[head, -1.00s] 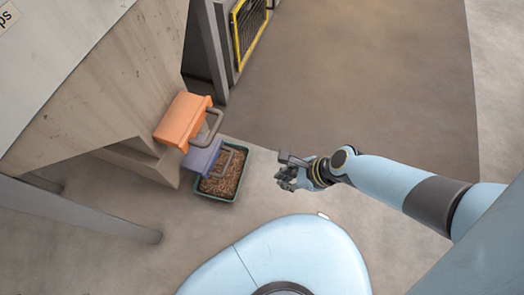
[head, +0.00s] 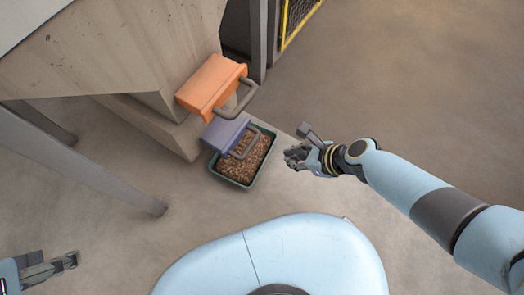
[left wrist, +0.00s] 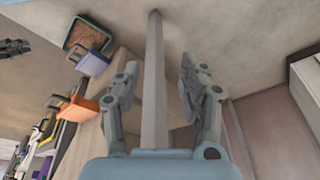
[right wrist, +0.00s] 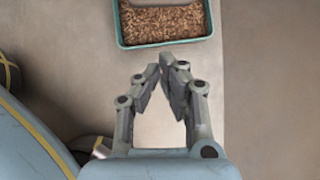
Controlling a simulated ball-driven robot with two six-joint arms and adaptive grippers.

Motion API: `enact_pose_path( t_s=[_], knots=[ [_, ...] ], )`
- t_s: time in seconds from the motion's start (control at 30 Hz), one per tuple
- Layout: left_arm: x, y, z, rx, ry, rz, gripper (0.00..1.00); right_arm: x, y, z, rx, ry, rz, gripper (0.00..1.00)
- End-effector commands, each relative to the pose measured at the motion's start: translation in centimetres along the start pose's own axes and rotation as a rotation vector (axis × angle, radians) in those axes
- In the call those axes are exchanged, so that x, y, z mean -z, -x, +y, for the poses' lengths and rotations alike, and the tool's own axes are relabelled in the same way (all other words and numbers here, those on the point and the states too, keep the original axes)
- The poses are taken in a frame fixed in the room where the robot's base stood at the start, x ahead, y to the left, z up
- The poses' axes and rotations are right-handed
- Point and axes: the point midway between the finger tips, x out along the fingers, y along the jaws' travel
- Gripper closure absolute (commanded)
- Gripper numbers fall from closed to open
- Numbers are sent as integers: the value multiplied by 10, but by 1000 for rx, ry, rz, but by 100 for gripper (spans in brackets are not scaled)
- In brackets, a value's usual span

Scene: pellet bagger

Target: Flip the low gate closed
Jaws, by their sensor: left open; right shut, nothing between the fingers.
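The low gate looks to be the purple slide box (head: 225,131) with a grey loop handle (head: 247,145), low on the hopper's spout. It sticks out over the green tray, below an orange gate (head: 211,84) with its own handle. The purple gate also shows in the left wrist view (left wrist: 92,63). My right gripper (head: 293,159) is shut and empty, to the right of the tray and apart from the purple handle. My left gripper (head: 74,261) is open and empty at the lower left, far from both gates.
A green tray (head: 219,174) of brown pellets stands under the purple gate. The hopper (head: 130,45) rises at the upper left, and its grey leg (head: 110,183) slants between my left gripper and the gates. Floor to the right is clear.

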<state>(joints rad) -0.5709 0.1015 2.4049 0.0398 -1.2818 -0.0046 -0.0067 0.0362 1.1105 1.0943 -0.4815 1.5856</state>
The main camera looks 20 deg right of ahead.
Motion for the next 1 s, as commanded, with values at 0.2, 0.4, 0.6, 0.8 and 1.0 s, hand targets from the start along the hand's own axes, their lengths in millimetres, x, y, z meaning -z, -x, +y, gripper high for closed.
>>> enact_pose_path(
  t_s=[0.2, 0.4, 0.6, 0.8, 1.0],
  knots=[
    [7, -21, 2, 0, 3, 116, 58, 4, -29, 2, -2, -3, 3, 100],
    [10, -48, 2, 9, 5, 258, 58, 4, -48, 1, -2, -2, 3, 100],
    [8, -68, 3, 18, 2, 398, 58, 4, -67, 2, -2, -3, 3, 100],
    [3, -80, 5, 23, -4, 537, 58, 4, -86, 2, -3, -3, 3, 100],
    [-4, -84, 7, 25, -12, 651, 58, -13, -107, 2, -2, -2, 1, 100]
  ],
)
